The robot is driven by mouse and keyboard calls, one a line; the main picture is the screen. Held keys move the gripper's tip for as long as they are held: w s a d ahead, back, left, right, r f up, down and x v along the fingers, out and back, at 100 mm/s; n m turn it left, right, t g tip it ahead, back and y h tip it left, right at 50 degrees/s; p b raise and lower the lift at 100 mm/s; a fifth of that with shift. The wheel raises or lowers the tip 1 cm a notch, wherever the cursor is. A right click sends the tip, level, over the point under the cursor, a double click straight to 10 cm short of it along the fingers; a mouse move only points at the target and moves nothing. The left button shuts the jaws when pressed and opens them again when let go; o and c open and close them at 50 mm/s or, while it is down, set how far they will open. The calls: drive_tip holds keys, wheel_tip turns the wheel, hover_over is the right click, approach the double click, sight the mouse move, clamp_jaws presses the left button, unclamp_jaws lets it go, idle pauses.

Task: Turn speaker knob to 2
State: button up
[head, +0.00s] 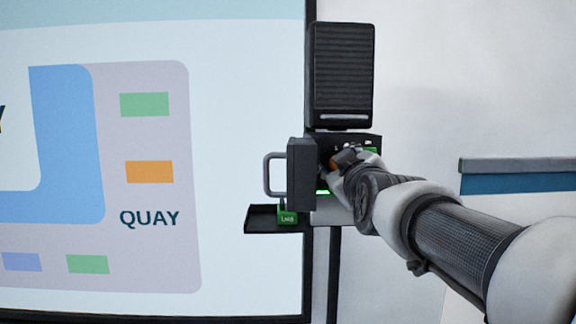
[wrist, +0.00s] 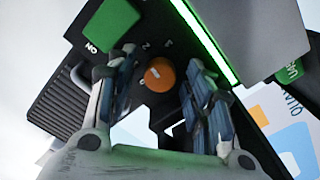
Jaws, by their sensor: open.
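The orange knob (wrist: 159,75) sits on a dark panel (wrist: 178,46), with a small pale mark on its face. White digits, among them a 2 and a 3, are printed around it. My gripper (wrist: 161,62) is open, with one finger on each side of the knob; I cannot tell whether either finger touches it. In the head view my gripper (head: 345,160) is at the panel below the black ribbed speaker (head: 343,75) and hides most of the panel's front.
A grey door with a handle (head: 301,175) stands left of my gripper. Below it a black shelf (head: 262,219) holds a green block (head: 288,217). A large screen (head: 230,120) fills the left. A green light strip (wrist: 205,38) runs beside the knob.

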drive_tip(key=s, duration=1.2)
